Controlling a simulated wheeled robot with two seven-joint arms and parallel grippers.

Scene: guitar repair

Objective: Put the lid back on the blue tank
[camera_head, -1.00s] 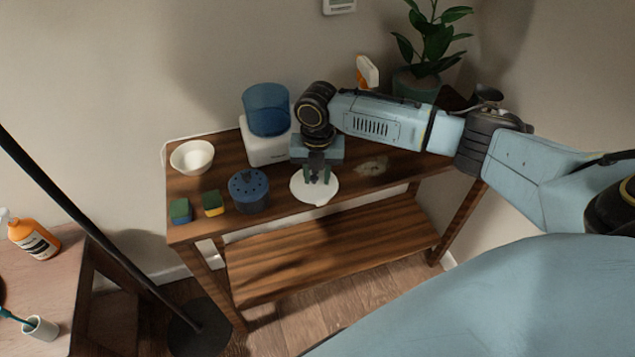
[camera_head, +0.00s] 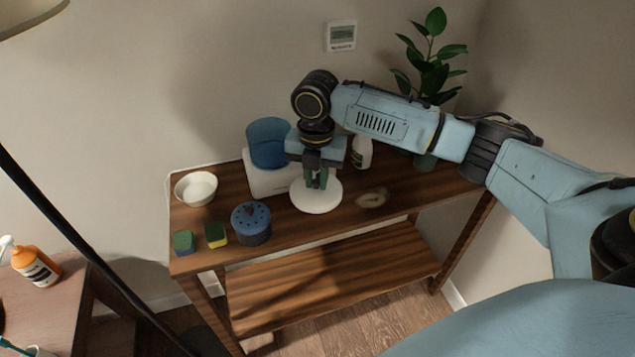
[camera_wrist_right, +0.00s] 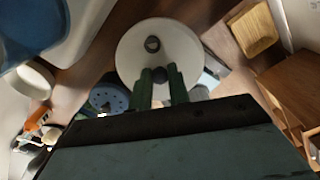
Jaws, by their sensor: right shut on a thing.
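The blue tank (camera_head: 268,143) is a translucent blue vessel on a white base (camera_head: 270,181), at the back of the wooden shelf table. Its top looks open. My right gripper (camera_head: 317,184) is shut on the white round lid (camera_head: 316,198), just right of and in front of the tank. In the right wrist view the lid (camera_wrist_right: 180,45) is a white disc with a small dark ring on it, and the gripper's fingers (camera_wrist_right: 163,78) meet at its near part. The tank's blue edge (camera_wrist_right: 25,35) shows at the upper left there. My left gripper is not in view.
A white bowl (camera_head: 196,188), a blue round container with a holed top (camera_head: 251,226) and two sponges (camera_head: 216,235) stand on the table's left part. A white bottle (camera_head: 361,152) and a potted plant (camera_head: 430,75) stand at the back right. A dark pole rises at left.

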